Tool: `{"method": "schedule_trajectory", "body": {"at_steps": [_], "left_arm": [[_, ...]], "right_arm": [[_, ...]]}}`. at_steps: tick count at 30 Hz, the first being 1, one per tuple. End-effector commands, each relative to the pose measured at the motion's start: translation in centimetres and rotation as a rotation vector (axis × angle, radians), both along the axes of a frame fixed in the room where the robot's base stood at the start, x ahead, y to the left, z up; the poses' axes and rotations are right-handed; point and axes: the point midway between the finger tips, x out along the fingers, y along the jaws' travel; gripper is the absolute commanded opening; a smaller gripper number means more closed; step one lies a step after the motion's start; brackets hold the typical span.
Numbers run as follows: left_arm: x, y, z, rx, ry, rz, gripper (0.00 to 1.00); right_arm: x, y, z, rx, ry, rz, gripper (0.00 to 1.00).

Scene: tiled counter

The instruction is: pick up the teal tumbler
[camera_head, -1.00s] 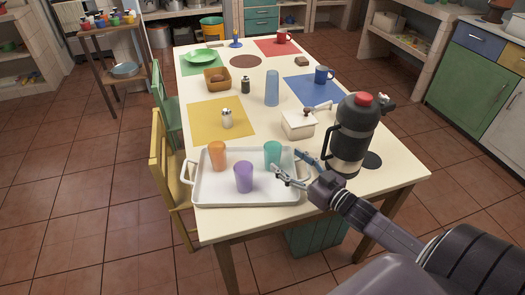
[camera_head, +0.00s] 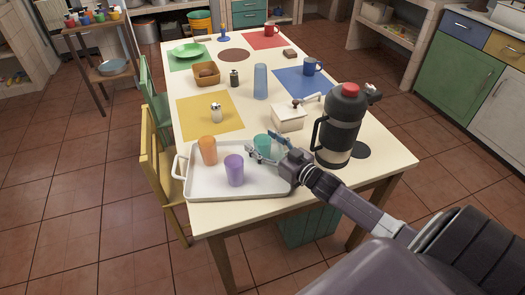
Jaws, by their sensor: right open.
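The teal tumbler (camera_head: 262,144) stands at the right end of the white tray (camera_head: 210,190), partly hidden by my right gripper (camera_head: 252,155). The right gripper is open. Its fingers are at the tumbler, one on the near side and one towards the far right; I cannot tell whether they touch it. An orange tumbler (camera_head: 208,150) and a purple tumbler (camera_head: 234,170) stand to the left on the same tray. My left gripper is not in view.
A dark flask (camera_head: 340,130) with a red cap stands close to the right of my right gripper. A white lidded box (camera_head: 289,118) is just behind. A yellow mat (camera_head: 195,122) with a shaker (camera_head: 215,112) lies behind the tray. The table's front right corner is clear.

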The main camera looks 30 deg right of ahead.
Motion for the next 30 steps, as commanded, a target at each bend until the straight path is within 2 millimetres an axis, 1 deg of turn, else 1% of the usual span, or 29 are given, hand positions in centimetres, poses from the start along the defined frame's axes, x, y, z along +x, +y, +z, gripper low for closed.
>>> {"method": "schedule_trajectory", "body": {"at_steps": [2,9,14,23,26,30], "left_arm": [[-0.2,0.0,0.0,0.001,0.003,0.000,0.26],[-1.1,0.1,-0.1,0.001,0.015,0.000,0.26],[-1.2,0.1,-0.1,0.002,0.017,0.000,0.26],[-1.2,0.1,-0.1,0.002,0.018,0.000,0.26],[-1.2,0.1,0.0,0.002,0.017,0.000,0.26],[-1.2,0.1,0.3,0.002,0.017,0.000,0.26]], "right_arm": [[0.0,0.0,0.0,0.000,0.000,0.000,0.63],[0.0,0.0,0.0,0.001,0.000,0.000,0.37],[0.0,0.0,0.0,0.000,0.000,0.000,0.19],[0.0,0.0,0.3,0.000,-0.001,0.000,0.19],[0.0,0.0,0.9,0.000,-0.002,0.000,0.19],[0.0,0.0,2.8,0.000,-0.003,0.001,0.19]]}}
